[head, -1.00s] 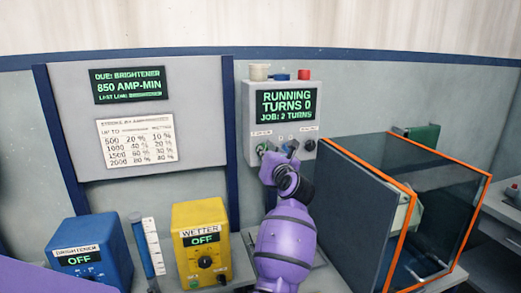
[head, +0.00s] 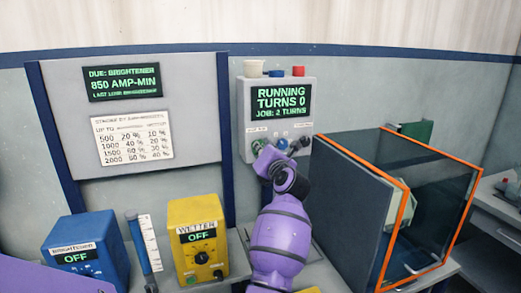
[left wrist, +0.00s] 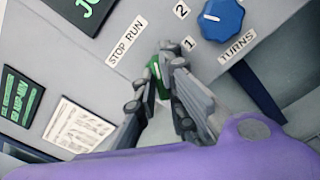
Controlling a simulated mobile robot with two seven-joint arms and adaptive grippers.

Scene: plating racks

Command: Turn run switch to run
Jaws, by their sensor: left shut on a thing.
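The grey control box (head: 246,130) on the back wall has a screen (head: 281,102) reading RUNNING, TURNS 0, JOB: 2 TURNS. The green run switch (left wrist: 157,75) sits beneath the STOP RUN label (left wrist: 127,40) in the left wrist view. My left gripper (left wrist: 165,62) is shut on this green switch, its fingers hiding much of it. In the head view my left gripper (head: 266,157) is at the lower left of the box, partly hidden behind my purple arm. My right gripper is not in view.
A blue turns knob (left wrist: 222,18) lies beside the gripper, with a TURNS label (left wrist: 238,47). A tank with orange edges (head: 405,215) and a dark panel stands right of my arm. The yellow wetter box (head: 197,240) and blue brightener box (head: 85,255) stand left.

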